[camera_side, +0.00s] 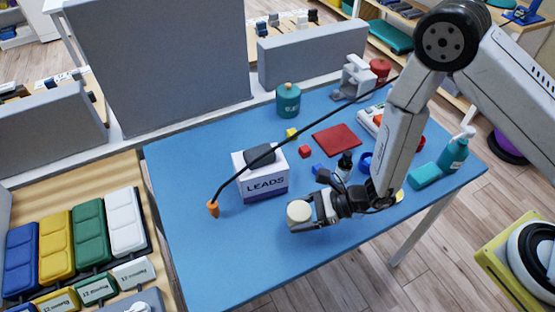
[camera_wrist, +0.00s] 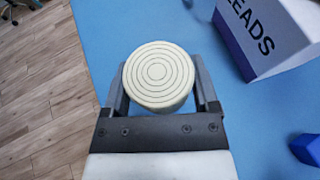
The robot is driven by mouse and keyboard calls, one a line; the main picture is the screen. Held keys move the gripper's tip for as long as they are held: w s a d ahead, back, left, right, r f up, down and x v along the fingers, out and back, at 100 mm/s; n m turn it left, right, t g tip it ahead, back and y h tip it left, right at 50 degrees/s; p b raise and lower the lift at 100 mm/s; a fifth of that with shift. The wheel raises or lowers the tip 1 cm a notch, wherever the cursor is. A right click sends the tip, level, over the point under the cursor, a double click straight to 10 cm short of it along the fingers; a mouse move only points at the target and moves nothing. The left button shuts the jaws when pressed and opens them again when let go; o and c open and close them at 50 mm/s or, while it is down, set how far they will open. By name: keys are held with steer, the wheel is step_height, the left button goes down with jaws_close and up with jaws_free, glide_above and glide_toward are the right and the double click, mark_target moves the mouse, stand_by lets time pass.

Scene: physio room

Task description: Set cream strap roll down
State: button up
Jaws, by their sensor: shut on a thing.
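The cream strap roll (camera_side: 299,211) is a short round cylinder near the front of the blue table. In the wrist view its top shows concentric rings, and the roll (camera_wrist: 158,76) sits between the two fingers of my gripper (camera_wrist: 160,88). My gripper (camera_side: 304,213) is shut on the roll, one finger on each side. The roll is upright. I cannot tell whether its underside touches the blue table top (camera_side: 215,255) or is a little above it.
The white LEADS box (camera_side: 262,184), with a dark item and a cable with an orange tip (camera_side: 213,209), stands just behind left. The table's front left is clear.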

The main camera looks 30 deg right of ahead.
mark_target(298, 222)
steer(key=shift+f, duration=0.1)
steer(key=shift+f, duration=1.65)
steer(key=shift+f, duration=0.6)
steer(key=o, duration=1.1)
steer(key=shift+r, duration=0.1)
steer(key=shift+r, duration=0.5)
steer(key=v, duration=0.4)
steer(key=shift+d+r, duration=0.1)
steer(key=shift+d, duration=0.2)
steer(key=shift+s+d+r, duration=0.15)
steer(key=shift+r, duration=3.45)
